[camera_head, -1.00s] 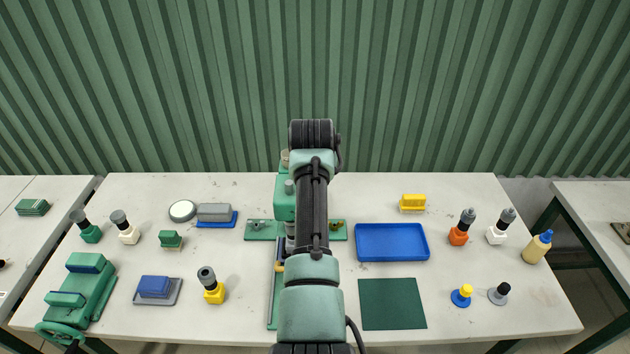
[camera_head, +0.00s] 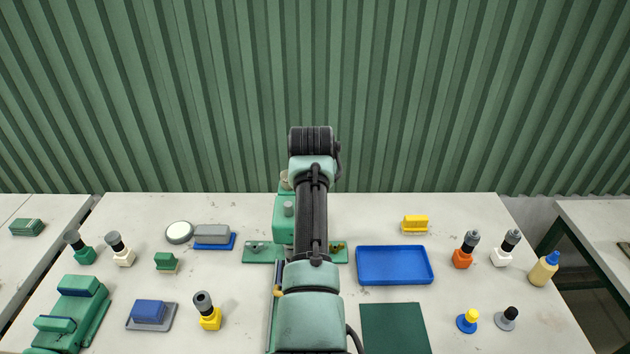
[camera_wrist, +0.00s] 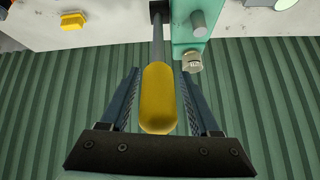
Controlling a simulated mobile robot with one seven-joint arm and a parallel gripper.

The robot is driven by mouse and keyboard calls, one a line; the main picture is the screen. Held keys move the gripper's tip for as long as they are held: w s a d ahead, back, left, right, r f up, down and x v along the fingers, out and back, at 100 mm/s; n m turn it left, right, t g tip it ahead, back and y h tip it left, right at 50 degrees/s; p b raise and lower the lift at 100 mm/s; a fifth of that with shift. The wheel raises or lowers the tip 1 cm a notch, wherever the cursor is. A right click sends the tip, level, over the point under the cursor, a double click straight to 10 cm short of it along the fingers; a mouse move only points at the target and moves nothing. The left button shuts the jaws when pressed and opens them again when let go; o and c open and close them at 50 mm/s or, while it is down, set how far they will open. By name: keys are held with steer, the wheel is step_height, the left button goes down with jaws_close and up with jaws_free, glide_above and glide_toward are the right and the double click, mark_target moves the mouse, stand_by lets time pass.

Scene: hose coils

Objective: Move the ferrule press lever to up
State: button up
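The ferrule press (camera_head: 285,216) is a green machine at the middle of the bench in the head view, largely hidden behind my arm. Its lever shows in the wrist view as a yellow grip (camera_wrist: 159,98) on a grey rod (camera_wrist: 158,43) that runs to a dark block. My gripper (camera_wrist: 160,90) is open, with one finger on each side of the yellow grip. A gap shows between the grip and each finger. In the head view my arm hides the gripper and the lever's grip.
A blue tray (camera_head: 395,280) and a dark green mat (camera_head: 394,330) lie right of the press. Several stamp-like pieces stand left and right. A green vise-like machine (camera_head: 72,318) is at the far left.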

steer(key=shift+s, duration=0.15)
steer(key=b+v, duration=0.4)
steer(key=v, duration=0.8)
steer(key=shift+s+r, duration=0.15)
steer(key=shift+r, duration=0.15)
stand_by(0.4)
